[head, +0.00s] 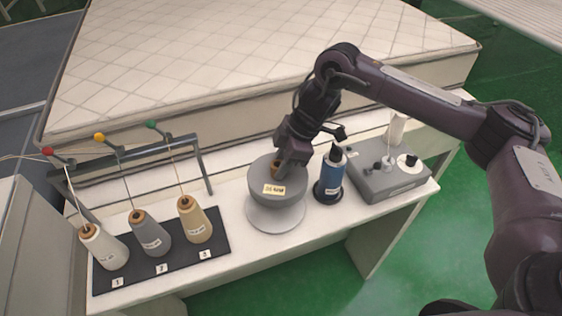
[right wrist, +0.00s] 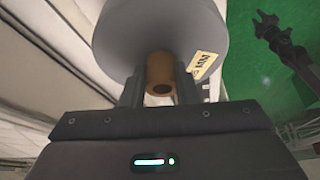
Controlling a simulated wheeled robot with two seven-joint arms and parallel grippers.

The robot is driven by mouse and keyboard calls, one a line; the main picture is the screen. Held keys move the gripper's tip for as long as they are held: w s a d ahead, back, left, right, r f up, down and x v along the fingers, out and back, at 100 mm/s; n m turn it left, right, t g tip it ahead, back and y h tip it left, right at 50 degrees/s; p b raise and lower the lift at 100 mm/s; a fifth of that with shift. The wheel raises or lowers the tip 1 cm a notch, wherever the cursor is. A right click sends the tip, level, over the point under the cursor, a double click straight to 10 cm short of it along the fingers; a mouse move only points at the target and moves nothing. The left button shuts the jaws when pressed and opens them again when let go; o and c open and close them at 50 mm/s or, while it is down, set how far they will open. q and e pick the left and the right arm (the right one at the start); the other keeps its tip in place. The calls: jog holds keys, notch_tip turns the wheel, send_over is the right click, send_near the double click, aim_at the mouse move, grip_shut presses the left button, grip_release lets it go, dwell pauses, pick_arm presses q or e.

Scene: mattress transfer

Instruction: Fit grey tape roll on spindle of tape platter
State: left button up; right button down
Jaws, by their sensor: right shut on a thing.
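The grey tape roll (head: 273,191), with a brown core and a yellow label, is above the light grey disc of the tape platter (head: 272,221) in the head view. My right gripper (head: 280,170) comes down from above and is shut on the roll at its core. In the right wrist view, the gripper's fingers (right wrist: 160,92) flank the brown core of the grey roll (right wrist: 150,32). The roll hides the spindle; I cannot tell whether the roll touches the disc. A dark jaw-like part in the right wrist view looks like my left gripper (right wrist: 270,25); its opening is unclear.
A blue spool (head: 331,176) stands close right of the platter, with a grey control box (head: 388,172) beyond it. Several thread cones stand on a black mat (head: 168,272) at left, under a thread rack (head: 130,148). The mattress (head: 240,60) lies behind.

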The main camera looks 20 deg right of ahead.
jog(key=shift+r+p, duration=0.25)
jog(key=shift+p, duration=0.3)
jog(key=shift+a+p, duration=0.1)
jog(key=shift+p, duration=0.7)
dwell(1.5)
jog(key=shift+f+b, duration=0.6)
jog(key=shift+f, duration=0.45)
jog(key=shift+f, duration=0.3)
jog(key=shift+f+b, duration=2.45)
jog(key=shift+f, duration=1.85)
jog(key=c, duration=1)
grip_release()
jog(key=shift+c, duration=0.2)
